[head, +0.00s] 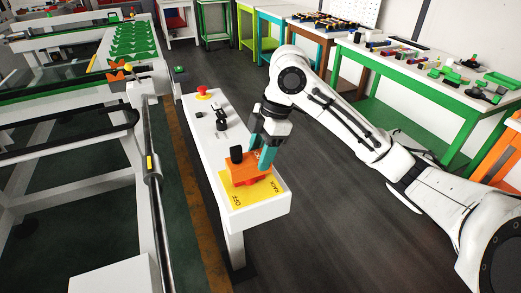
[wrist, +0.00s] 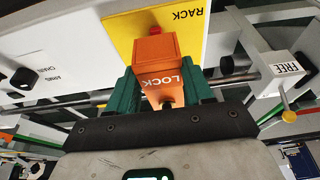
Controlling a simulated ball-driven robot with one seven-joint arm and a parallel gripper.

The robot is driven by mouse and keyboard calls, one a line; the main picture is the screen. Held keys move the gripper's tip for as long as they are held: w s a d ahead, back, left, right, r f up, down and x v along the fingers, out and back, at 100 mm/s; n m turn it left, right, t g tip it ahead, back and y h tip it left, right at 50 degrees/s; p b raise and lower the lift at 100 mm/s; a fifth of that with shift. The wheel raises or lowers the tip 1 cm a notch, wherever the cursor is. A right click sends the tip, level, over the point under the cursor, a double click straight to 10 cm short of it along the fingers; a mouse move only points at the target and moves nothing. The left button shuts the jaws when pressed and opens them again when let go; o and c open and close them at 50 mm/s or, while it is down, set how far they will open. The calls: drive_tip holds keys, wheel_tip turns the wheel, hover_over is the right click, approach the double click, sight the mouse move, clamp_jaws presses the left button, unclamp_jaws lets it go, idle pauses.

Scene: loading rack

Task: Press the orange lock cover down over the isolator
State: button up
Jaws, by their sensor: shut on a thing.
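The orange lock cover (head: 240,172) is over the yellow plate (head: 268,188) at the near end of the white bench. In the wrist view, the cover (wrist: 153,47) bears the word LOCK. My gripper (head: 260,158) has teal fingers, one on each side of the cover, and is shut on it. These fingers also show in the wrist view (wrist: 162,78). The isolator is hidden under the cover, apart from what may be a red-orange part at its lower edge. I cannot tell whether the cover is fully seated.
A red button (head: 203,93) and black controls (head: 221,122) are farther along the white bench (head: 262,212). A conveyor rack with a rail (head: 152,165) stands at the left. A green table (head: 420,85) with parts stands at the right. Dark floor between is clear.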

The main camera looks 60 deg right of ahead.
drive_tip(key=shift+f+b, duration=0.9)
drive_tip(key=shift+f, duration=0.55)
drive_tip(key=shift+f, duration=0.25)
drive_tip(key=o, duration=1.3)
drive_tip(key=shift+c, duration=0.2)
drive_tip(key=shift+r, duration=0.1)
drive_tip(key=v, duration=1)
drive_tip(key=shift+r, duration=0.3)
drive_tip(key=shift+d, duration=0.15)
